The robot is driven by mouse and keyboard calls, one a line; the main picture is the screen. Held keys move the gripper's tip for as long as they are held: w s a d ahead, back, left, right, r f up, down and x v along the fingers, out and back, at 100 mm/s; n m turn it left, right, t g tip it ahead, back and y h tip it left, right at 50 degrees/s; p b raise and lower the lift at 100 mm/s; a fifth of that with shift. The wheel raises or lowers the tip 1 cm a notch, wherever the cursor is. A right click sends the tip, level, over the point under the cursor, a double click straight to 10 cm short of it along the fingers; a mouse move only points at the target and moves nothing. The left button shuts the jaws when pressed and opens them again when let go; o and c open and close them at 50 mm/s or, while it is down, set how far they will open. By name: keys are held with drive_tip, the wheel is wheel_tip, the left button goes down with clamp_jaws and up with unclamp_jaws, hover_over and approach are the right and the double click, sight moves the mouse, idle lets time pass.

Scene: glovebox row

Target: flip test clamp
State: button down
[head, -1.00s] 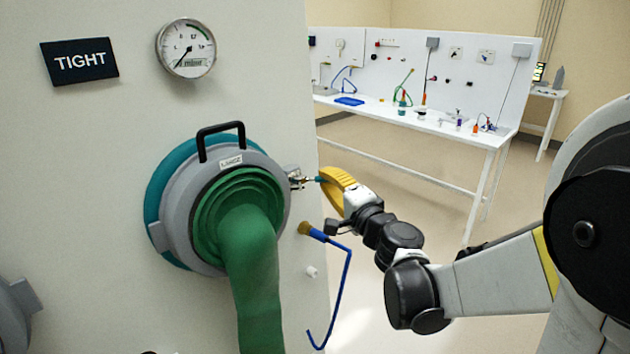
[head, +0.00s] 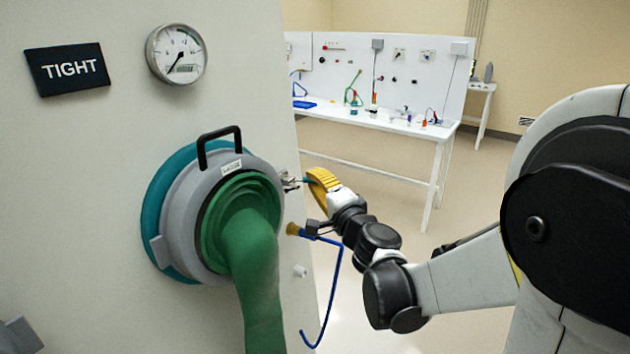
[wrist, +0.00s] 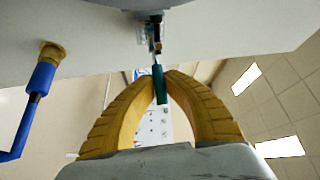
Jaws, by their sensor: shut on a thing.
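The test clamp (wrist: 155,38) is a small metal fitting with a teal handle (wrist: 160,84). In the head view the clamp (head: 289,183) sits at the right side of the grey port ring (head: 176,220). My gripper (wrist: 167,80) has two yellow ribbed fingers, shut on the teal handle in the wrist view. In the head view my gripper (head: 311,180) reaches the clamp from the right, and the fingers cover most of the handle.
A green glove sleeve (head: 250,260) hangs from the port. A blue hose with a brass end (head: 293,229) hangs just below my gripper. A dial gauge (head: 177,54) and a TIGHT sign (head: 68,67) are on the panel. A white bench (head: 400,125) stands behind.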

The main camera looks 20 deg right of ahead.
drive_tip(key=c, duration=1.4)
unclamp_jaws()
drive_tip(key=shift+c, duration=0.2)
drive_tip(key=s, duration=1.2)
drive_tip(key=shift+d+f, duration=0.2)
drive_tip(key=shift+f, duration=0.15)
